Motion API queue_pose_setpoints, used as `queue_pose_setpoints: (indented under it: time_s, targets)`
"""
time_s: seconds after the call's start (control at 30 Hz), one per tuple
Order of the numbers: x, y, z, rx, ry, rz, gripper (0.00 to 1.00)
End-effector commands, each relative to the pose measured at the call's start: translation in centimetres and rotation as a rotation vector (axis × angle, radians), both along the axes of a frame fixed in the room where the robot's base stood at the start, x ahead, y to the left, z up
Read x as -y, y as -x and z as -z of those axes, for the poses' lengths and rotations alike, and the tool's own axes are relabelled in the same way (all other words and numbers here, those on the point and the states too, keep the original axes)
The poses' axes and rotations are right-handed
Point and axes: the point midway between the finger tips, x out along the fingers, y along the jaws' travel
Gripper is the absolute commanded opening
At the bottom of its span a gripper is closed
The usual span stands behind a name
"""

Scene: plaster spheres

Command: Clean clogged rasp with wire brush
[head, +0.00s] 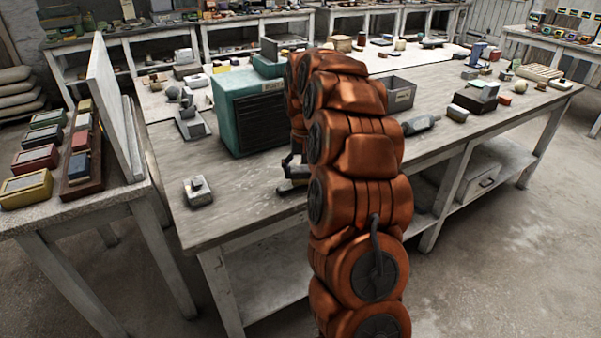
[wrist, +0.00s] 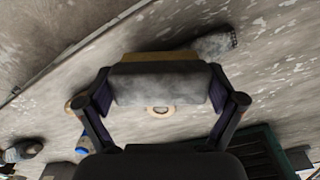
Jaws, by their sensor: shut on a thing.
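My gripper (wrist: 160,90) is shut on a block-shaped thing (wrist: 160,86), grey on the near side with a tan strip along its far edge. Bristles cannot be made out, so I cannot tell whether it is the wire brush. In the head view my gripper (head: 293,168) shows partly at the left of my orange arm, low over the bench's front part; the arm hides much of it. I cannot identify the rasp for certain.
A teal cabinet (head: 250,110) stands on the bench (head: 240,205) behind my gripper. A small grey block (head: 198,191) lies to the left. A grey bin (head: 398,93) and a grey cylindrical thing (head: 421,124) are at the right. Bare bench top lies left of my gripper.

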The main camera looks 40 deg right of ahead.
Motion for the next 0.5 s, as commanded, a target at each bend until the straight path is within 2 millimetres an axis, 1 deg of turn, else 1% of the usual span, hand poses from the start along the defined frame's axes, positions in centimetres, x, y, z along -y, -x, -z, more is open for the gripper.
queue_pose_setpoints:
  time_s: [0.3,0.5]
  targets:
    - [-0.1,-0.1,0.1,0.0,0.0,-0.001,0.65]
    - [-1.0,-0.6,0.1,0.0,0.0,-0.002,0.65]
